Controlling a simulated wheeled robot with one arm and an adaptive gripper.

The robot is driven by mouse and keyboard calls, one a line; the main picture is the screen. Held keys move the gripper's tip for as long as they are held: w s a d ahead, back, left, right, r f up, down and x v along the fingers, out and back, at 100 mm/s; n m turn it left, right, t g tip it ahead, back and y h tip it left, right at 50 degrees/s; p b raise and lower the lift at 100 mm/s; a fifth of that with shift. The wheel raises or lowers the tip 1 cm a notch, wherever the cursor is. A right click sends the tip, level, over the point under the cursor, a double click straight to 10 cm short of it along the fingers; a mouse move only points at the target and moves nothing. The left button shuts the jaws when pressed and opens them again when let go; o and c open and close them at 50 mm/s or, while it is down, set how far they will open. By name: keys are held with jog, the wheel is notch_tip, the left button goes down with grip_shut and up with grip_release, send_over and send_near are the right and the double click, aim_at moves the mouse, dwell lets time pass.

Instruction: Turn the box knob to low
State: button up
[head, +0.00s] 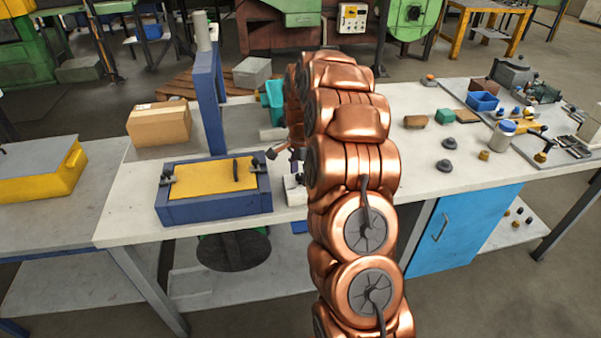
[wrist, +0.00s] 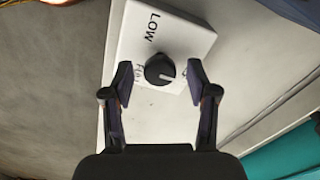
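The box (wrist: 180,28) is white and shows in the wrist view with a round black knob (wrist: 159,69) on its top face. The knob's white mark points right in the picture, toward a label mostly covered by the right finger. The word LOW stands above the knob, and another partly covered label is left of it. My gripper (wrist: 160,74) is open, one finger on each side of the knob; a gap shows on both sides. In the head view the box (head: 294,190) is partly hidden behind my arm, and my gripper is mostly hidden too.
A blue fixture with a yellow top (head: 215,184) stands left of the box on the workbench (head: 128,228). A cardboard box (head: 159,123) and a blue post (head: 209,100) are behind it. A teal thing (head: 273,101) stands behind the box. Small parts lie on the right.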

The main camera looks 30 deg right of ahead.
grip_shut()
jog(key=shift+f+b, duration=0.1)
jog(key=shift+b, duration=0.35)
jog(key=shift+f+n+b, duration=0.1)
jog(key=shift+n+b, duration=0.6)
jog(key=shift+b, duration=0.1)
jog(key=n+b, duration=0.2)
jog(key=b, duration=0.1)
jog(key=shift+f, duration=0.1)
jog(key=n+b, duration=0.4)
jog(key=n, duration=0.3)
jog(key=n+b, duration=0.1)
jog(key=n, duration=0.1)
jog(key=n+b, duration=0.1)
jog(key=n, duration=0.1)
jog(key=shift+r, duration=0.25)
jog(key=n+b, duration=0.1)
jog(key=n, duration=0.4)
jog(key=shift+n, duration=0.4)
